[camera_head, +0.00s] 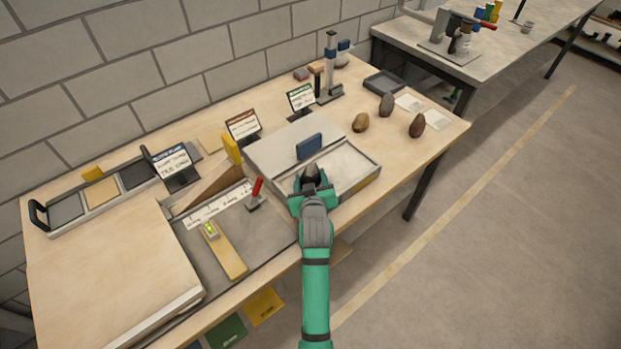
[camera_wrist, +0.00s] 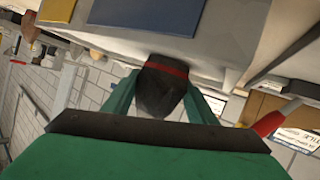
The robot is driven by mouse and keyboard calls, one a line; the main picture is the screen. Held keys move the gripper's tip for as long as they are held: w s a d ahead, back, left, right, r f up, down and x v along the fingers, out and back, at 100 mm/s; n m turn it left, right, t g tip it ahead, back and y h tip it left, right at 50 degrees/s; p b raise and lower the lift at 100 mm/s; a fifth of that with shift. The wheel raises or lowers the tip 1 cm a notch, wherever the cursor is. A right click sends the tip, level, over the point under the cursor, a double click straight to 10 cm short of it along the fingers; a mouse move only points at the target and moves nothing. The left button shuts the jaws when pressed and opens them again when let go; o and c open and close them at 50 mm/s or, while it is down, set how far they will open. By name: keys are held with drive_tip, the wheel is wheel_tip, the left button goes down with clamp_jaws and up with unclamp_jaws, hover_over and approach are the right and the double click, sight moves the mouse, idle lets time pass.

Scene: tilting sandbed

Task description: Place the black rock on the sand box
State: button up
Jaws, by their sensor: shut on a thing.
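My gripper (camera_head: 312,181) is shut on the black rock (camera_wrist: 159,88). In the wrist view the dark, faceted rock sits between the green fingers, with a thin red band along its upper part. In the head view the rock (camera_head: 311,171) is a small dark shape at the gripper's tip, partly hidden by the gripper. The gripper is over the near left part of the sand box (camera_head: 367,181), a shallow tray with a pale bed and grey rim. I cannot tell whether the rock touches the bed.
Brown rocks (camera_head: 361,122) and (camera_head: 417,126) and a dark grey rock (camera_head: 386,104) lie to the right. A red-handled lever (camera_head: 257,190) stands close left of my gripper. Label signs (camera_head: 243,126) stand behind.

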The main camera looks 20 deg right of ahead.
drive_tip(key=o, duration=1.6)
drive_tip(key=shift+f, duration=0.2)
